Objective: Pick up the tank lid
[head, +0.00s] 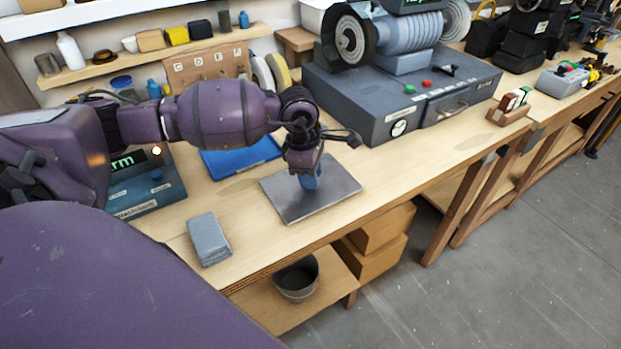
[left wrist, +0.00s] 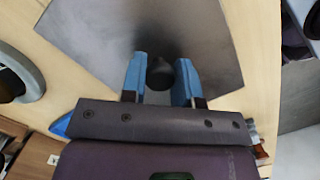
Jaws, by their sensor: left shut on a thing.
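The tank lid (head: 338,190) is a flat, square grey metal plate over the front part of the wooden bench. In the left wrist view the lid (left wrist: 100,35) fills the upper middle, with a round dark knob (left wrist: 160,73) near its centre. My left gripper (head: 311,184) points down over the lid. Its blue fingers are shut on the knob, one on each side, as the left wrist view shows. In the head view the knob is hidden by the fingers. I cannot tell whether the lid touches the bench. My right gripper is not in view.
A grey block (head: 208,240) lies near the bench's front edge. A blue flat item (head: 232,163) lies behind the lid. A large grey machine (head: 395,110) stands at the back right. Bare bench (head: 410,165) shows right of the lid.

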